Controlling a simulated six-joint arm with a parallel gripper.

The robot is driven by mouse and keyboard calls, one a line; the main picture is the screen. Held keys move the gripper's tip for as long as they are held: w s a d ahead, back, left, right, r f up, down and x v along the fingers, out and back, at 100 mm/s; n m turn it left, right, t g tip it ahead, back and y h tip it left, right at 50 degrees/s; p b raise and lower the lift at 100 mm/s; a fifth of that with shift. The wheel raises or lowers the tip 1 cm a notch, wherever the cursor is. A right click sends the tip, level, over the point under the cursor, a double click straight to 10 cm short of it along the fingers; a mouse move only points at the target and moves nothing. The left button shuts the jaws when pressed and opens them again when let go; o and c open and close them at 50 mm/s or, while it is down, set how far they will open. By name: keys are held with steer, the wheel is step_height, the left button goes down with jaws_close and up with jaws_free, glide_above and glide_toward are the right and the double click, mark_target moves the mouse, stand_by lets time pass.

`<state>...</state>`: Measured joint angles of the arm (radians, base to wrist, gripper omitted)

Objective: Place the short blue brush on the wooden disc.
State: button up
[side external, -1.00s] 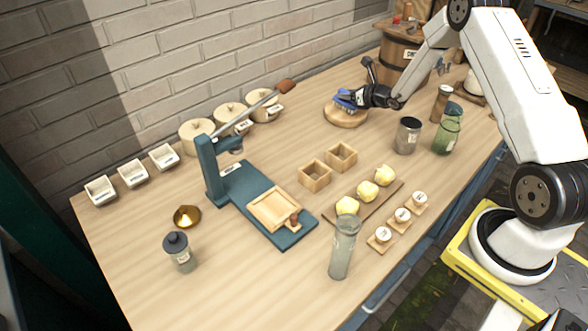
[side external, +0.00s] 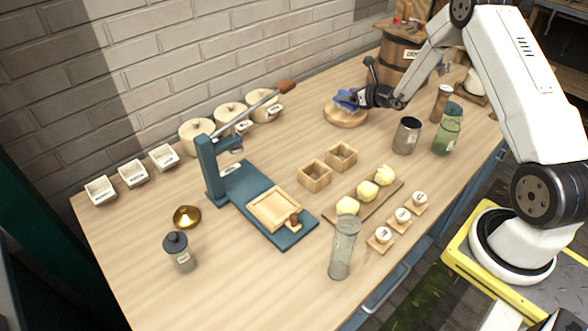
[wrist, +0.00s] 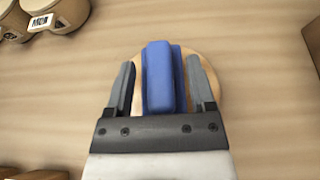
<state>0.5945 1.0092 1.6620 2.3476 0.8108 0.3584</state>
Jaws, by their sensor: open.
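The short blue brush (side external: 346,99) is at the wooden disc (side external: 345,117) at the back of the table, beyond the press. In the wrist view the blue brush (wrist: 160,78) lies over the disc (wrist: 206,63), between my two fingers. My gripper (wrist: 163,85) is open, with a narrow gap on each side of the brush. In the side view my gripper (side external: 358,98) reaches in from the right, just above the disc. The brush appears to rest on the disc; its underside is hidden.
A wooden barrel (side external: 404,58) stands behind my gripper. Lidded round pots (side external: 230,117) line the wall to the left. A metal cup (side external: 407,135) and a green jar (side external: 447,133) stand to the right. The blue press (side external: 215,170) has a raised lever.

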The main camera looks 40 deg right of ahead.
steer(key=v, duration=1.1)
steer(key=shift+s, duration=0.15)
stand_by(0.4)
steer(key=s+a+r+n+g+y, duration=0.1)
steer(key=s+a+n+g+y, duration=0.15)
steer(key=a+n, duration=0.5)
steer(key=s+a+n+g+y, duration=0.2)
steer(key=a+n+g+y, duration=0.25)
steer(key=a, duration=0.65)
steer(key=s+a+r+n+g+h, duration=0.2)
steer(key=s+n, duration=0.3)
steer(key=n, duration=0.7)
steer(key=s+a+r+n+g+h, duration=0.1)
steer(key=s+a+n+h, duration=0.4)
steer(key=n, duration=0.7)
steer(key=shift+s+a+r+g, duration=0.25)
steer(key=shift+s+r+g, duration=0.15)
steer(key=shift+s, duration=0.45)
